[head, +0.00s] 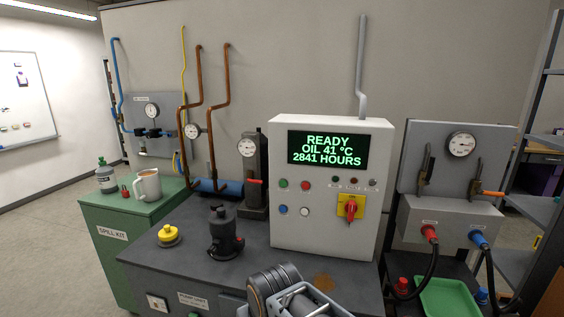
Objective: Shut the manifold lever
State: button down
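Two levers with orange grips show in the head view. One orange lever (255,181) points right, near level, from the dark gauge block (251,206) behind the bench. The other orange lever (492,193) points right, near level, on the grey right-hand panel (423,147). A dark upright handle (427,165) stands left of it on that panel. I cannot tell which is the manifold lever. The end of my arm, a ribbed cylinder and grey bracket, shows at the bottom edge, well apart from both levers. My gripper's fingers cannot be made out.
A control box (282,220) with a lit screen and red rotary switch (350,208) stands on the dark bench (190,268). A black pump-like part (224,235) and yellow knob (169,235) stand left. Hoses hang beside a green tray (448,297). Floor is clear at far left.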

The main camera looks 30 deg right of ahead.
aim_at(425, 181)
jog(key=z, duration=0.75)
jog(key=k, duration=0.2)
jog(key=z, duration=1.25)
jog(key=k, duration=0.55)
jog(key=z, duration=0.35)
jog(key=i, duration=0.75)
jog(key=u, duration=0.1)
